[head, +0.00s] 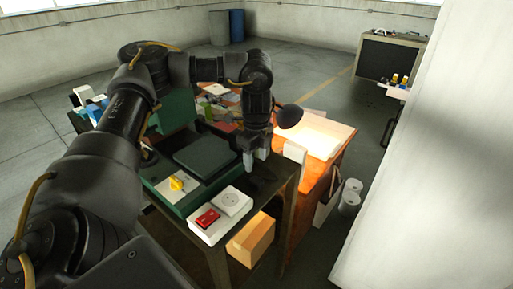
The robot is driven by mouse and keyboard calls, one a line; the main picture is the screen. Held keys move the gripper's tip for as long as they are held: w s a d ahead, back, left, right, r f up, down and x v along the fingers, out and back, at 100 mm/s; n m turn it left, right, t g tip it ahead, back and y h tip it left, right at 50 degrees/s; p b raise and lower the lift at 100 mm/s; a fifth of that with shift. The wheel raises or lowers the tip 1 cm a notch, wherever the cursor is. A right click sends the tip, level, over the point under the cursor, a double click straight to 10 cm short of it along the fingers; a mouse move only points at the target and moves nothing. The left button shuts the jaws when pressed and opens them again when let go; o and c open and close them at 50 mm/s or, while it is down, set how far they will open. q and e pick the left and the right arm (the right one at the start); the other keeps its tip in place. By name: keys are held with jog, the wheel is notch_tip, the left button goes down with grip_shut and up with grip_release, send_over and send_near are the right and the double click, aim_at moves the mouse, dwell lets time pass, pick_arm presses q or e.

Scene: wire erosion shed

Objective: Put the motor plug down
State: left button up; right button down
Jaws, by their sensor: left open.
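My left gripper (248,164) points down over the dark workbench (270,178), just right of a green machine box. It is open. Its fingertips are small and greyish in the head view, and I cannot make out a motor plug between or under them. A white panel at the bench's front corner carries a round grey socket (231,201) and a red switch (207,217). The gripper is behind and slightly right of the socket, apart from it. My right gripper is not in view.
The green box (203,157) with a yellow knob (177,184) takes up much of the bench. A cardboard box (251,239) sits below. An orange desk (322,168) with a lamp (289,116) stands behind right. A pale wall (440,150) closes the right side.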

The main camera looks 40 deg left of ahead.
pick_arm(q)
jog(key=shift+r, duration=2.1)
